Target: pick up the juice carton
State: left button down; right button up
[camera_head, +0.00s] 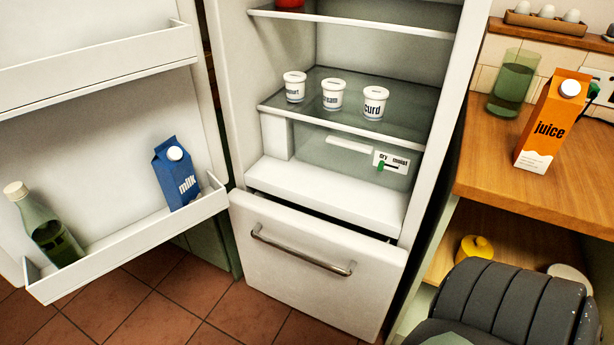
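The juice carton (548,125) is orange and white with a dark "juice" label and a white cap. It stands upright on the wooden counter (500,180) at the right, close to a green glass (513,82). Neither of my grippers can be made out in the head view. A dark ribbed part, probably of my own arm, fills the lower right corner, below the counter top. A small dark and green thing (593,90) shows just behind the carton's right side; I cannot tell what it is.
The fridge stands open, with several white tubs (332,95) on its glass shelf (415,128). Its door rack (125,245) at left holds a milk carton (175,175) and a green bottle (48,228). A yellow lidded pot (474,250) sits under the counter. A cup tray (545,24) is above.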

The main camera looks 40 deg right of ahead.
aim_at(560, 101)
jog(key=z, duration=2.65)
